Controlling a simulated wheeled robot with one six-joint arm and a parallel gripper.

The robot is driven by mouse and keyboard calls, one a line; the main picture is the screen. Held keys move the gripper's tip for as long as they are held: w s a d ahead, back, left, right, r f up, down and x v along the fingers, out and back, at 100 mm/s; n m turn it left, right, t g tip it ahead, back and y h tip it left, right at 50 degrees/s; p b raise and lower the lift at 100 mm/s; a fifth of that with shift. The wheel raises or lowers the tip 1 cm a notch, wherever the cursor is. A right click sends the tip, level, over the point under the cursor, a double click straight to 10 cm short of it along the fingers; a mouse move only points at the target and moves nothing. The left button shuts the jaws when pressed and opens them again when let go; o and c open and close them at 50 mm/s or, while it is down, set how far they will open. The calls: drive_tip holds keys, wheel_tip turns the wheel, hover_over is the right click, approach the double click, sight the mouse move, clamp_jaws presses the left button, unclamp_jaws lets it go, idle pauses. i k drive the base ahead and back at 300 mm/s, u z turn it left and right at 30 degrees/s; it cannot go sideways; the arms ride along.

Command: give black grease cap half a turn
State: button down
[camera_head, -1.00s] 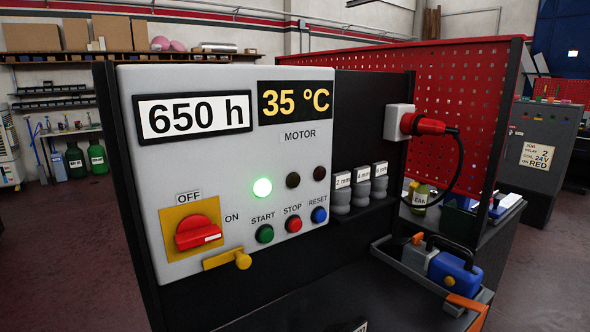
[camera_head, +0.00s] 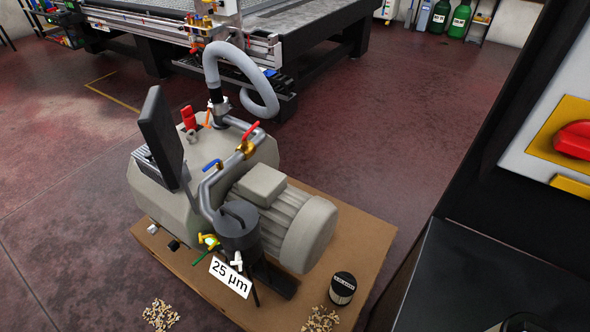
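The beige pump and motor unit (camera_head: 290,225) sits on a brown board, with grey pipes and coloured valve handles. A small black knob-like part (camera_head: 173,245) shows low on its front. A dark cylindrical housing (camera_head: 239,228) stands at its front beside a "25 µm" tag. A small black-topped jar (camera_head: 343,288) with a label too small to read stands on the board's right part. I cannot tell which of these, if any, is the black grease cap. My gripper is not in view.
The brown board (camera_head: 215,290) lies on the red floor. Loose pale pellets (camera_head: 160,314) lie beside it, and another pile (camera_head: 320,319) is near the jar. A black cabinet (camera_head: 470,275) stands at right. A large table (camera_head: 330,25) is behind.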

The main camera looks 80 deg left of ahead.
sight(173, 246)
drive_tip(key=u, duration=3.1)
